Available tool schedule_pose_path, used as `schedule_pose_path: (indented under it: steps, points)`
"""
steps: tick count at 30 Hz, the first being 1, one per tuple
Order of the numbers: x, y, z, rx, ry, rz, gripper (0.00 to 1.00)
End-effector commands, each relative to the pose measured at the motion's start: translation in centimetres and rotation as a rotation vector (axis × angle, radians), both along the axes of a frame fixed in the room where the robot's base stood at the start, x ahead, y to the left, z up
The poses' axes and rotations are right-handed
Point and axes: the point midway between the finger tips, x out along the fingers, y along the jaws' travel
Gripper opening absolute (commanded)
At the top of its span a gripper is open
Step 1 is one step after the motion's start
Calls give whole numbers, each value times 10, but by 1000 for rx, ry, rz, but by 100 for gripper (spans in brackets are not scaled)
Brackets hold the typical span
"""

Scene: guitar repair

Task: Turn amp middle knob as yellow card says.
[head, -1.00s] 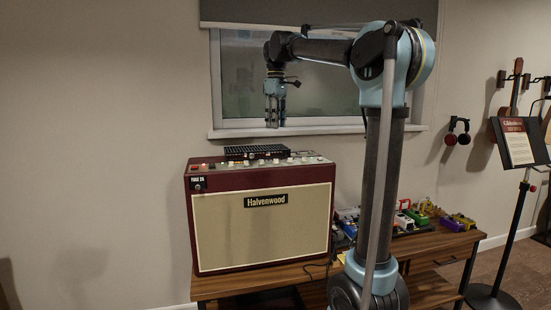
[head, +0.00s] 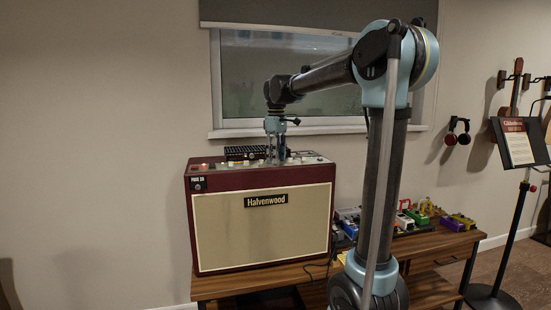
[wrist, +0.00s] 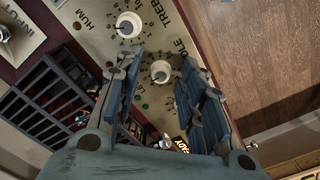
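The amp (head: 262,230), dark red with a cream front reading "Halvenwood", stands on the wooden bench; its knob panel is on top. My gripper (head: 276,157) points straight down just over that panel. In the wrist view my gripper (wrist: 160,68) is open, with one blue-padded finger on each side of a white knob (wrist: 160,71). Lettering like "DLE" shows beside this knob, partly hidden by a finger. Contact cannot be told. Another white knob (wrist: 128,24) lies beyond, near "TREB" and "HUM".
A black slatted box (head: 243,153) sits on the amp's top, close left of my gripper. Colourful pedals (head: 428,214) stand on the bench (head: 470,237) at right. The window sill (head: 240,134) is behind.

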Motion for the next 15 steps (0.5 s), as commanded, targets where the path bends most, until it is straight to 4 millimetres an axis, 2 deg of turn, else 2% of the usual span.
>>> schedule_pose_path:
  steps: [7, 9, 12, 15]
  points:
    - [0, 0, 0, 0, 0, 0, 35]
    - [0, 0, 0, 0, 0, 0, 19]
    - [0, 0, 0, 0, 0, 0, 0]
    - [0, 0, 0, 0, 0, 0, 0]
